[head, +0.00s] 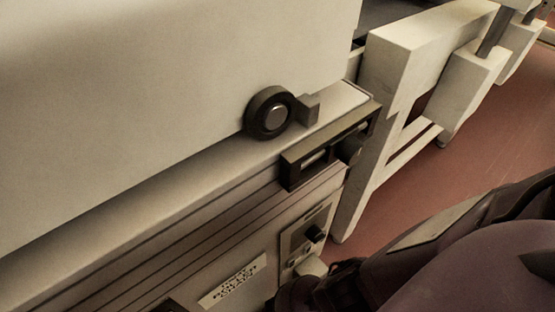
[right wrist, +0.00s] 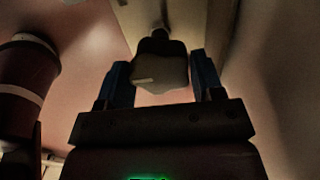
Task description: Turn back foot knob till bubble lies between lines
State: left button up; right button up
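In the right wrist view a dark foot knob (right wrist: 160,68) with a short pale mark hangs from a stem between the two blue fingers of my right gripper (right wrist: 163,78). The fingers stand on both sides of it, close to its edges; I cannot tell whether they press on it. In the head view my right arm comes in from the lower right, and its dark end is cut off by the bottom edge. A dark level holder (head: 330,146) with pale windows sits on the machine's ledge; its bubble and lines are too small to make out. My left gripper is not in view.
A large cream panel (head: 160,90) fills the upper left. A black roller with a silver centre (head: 275,116) stands beside the level. Below are a switch box (head: 305,240) and a label plate (head: 233,282). A cream frame (head: 400,60) stands on the reddish floor (head: 470,135).

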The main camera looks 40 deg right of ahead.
jog(key=c, duration=0.4)
jog(key=shift+m, duration=1.6)
jog(key=o, duration=0.9)
